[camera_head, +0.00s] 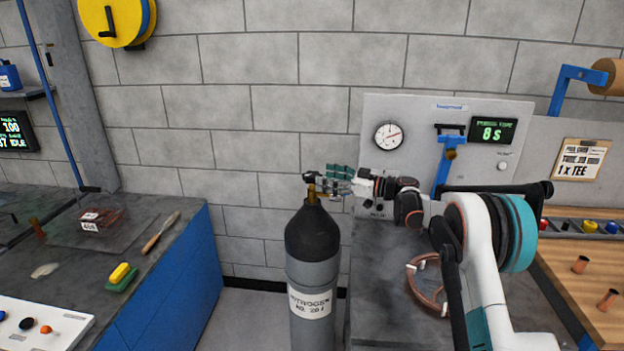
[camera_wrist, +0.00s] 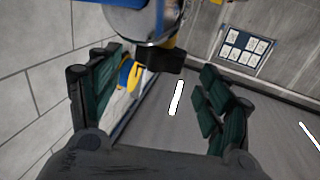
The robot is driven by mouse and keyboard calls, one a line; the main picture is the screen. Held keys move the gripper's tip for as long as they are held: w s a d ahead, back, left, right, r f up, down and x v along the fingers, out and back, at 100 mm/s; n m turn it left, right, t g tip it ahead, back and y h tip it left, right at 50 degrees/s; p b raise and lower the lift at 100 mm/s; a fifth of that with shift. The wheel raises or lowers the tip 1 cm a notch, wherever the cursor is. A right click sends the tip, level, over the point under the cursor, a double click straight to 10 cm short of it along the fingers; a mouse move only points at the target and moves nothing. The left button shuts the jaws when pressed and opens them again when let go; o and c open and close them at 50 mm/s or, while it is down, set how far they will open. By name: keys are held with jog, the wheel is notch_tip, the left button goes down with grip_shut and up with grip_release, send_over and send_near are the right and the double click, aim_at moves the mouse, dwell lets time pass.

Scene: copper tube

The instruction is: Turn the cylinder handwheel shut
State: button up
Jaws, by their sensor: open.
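A nitrogen cylinder (camera_head: 312,270), grey with a black shoulder and a white label, stands upright between the two benches. Its small black handwheel (camera_head: 309,177) sits on top of a brass valve (camera_head: 311,193). My gripper (camera_head: 327,180) reaches in from the right at handwheel height, its teal-padded fingers beside the wheel; I cannot tell whether they touch it. In the wrist view my gripper (camera_wrist: 160,76) is open, with fingers wide apart. A dark block with yellow beside it shows between the fingertips; I cannot tell for sure that it is the handwheel.
A grey panel with a gauge (camera_head: 388,136) and a display (camera_head: 492,132) reading 8 S stands behind my arm. A copper coil (camera_head: 425,283) lies on the right bench. The left bench (camera_head: 180,262) holds a sponge (camera_head: 120,277) and a brush (camera_head: 160,232).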

aim_at(312, 174)
jog(key=shift+b+x, duration=0.5)
jog(key=shift+x, duration=2.2)
jog(key=shift+c, duration=0.6)
jog(key=c, duration=1)
